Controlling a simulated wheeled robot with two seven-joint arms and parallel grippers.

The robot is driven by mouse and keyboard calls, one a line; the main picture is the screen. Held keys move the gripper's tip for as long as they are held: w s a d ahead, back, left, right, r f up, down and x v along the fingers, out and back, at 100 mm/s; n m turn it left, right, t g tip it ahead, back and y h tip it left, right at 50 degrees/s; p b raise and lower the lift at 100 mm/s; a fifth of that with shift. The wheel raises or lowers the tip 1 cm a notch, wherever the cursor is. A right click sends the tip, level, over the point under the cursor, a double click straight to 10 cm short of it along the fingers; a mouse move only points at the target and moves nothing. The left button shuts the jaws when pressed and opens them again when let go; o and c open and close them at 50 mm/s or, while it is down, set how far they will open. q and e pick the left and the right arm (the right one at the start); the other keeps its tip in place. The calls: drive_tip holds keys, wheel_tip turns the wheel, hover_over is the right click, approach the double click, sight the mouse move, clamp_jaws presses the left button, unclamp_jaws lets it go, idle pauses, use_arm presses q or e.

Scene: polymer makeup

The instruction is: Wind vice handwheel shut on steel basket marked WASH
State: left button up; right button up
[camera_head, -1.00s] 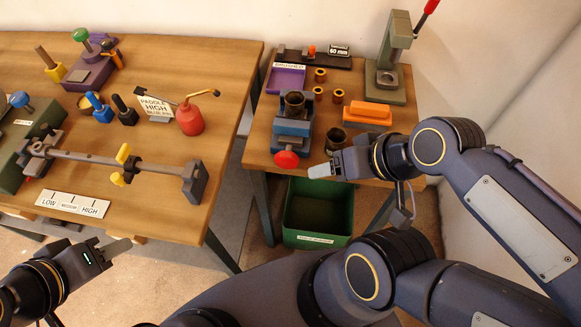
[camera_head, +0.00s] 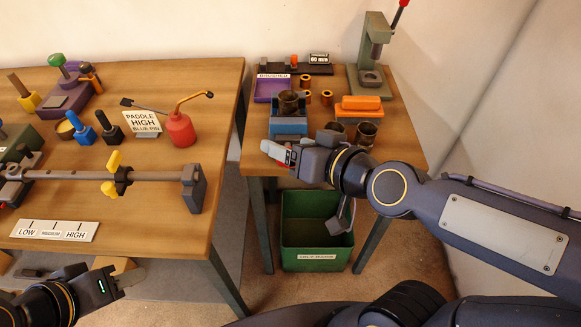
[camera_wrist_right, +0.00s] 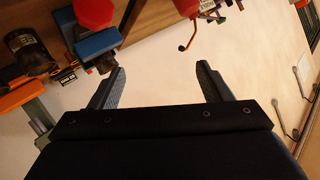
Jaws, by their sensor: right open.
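The blue vice (camera_head: 288,124) stands at the front of the right table, with a dark metal cup (camera_head: 289,102) in its top. Two similar cups (camera_head: 366,135) stand to its right. I cannot read WASH on any of them. My right gripper (camera_head: 275,153) is in front of the vice and mostly hides the red handwheel. In the right wrist view, the handwheel (camera_wrist_right: 93,12) and blue vice parts (camera_wrist_right: 97,46) lie beyond the left finger. The fingers (camera_wrist_right: 161,70) are apart with nothing between them. My left gripper (camera_head: 128,276) is low by the left table's front edge; its opening is unclear.
A green bin (camera_head: 317,259) stands below the right table's front edge. A purple tray (camera_head: 272,88), orange block (camera_head: 361,106) and green press (camera_head: 372,60) stand behind and right. The left table holds a red oil can (camera_head: 180,129) and a rod fixture (camera_head: 110,175).

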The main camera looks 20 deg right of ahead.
wheel_tip(320, 180, down, 13)
drive_tip(key=w+m+t+h+b, duration=0.25)
drive_tip(key=t+h+b, duration=0.25)
drive_tip(key=h+b, duration=0.75)
drive_tip(key=shift+m+y, duration=0.25)
drive_tip(key=shift+y, duration=0.4)
drive_tip(key=x, duration=0.2)
drive_tip(key=b+x, duration=0.1)
drive_tip(key=x, duration=0.1)
drive_tip(key=b+x, duration=0.1)
drive_tip(key=x, duration=0.1)
drive_tip(key=shift+w+a+r, duration=0.2)
drive_tip(key=shift+w+a, duration=0.05)
drive_tip(key=c, duration=1)
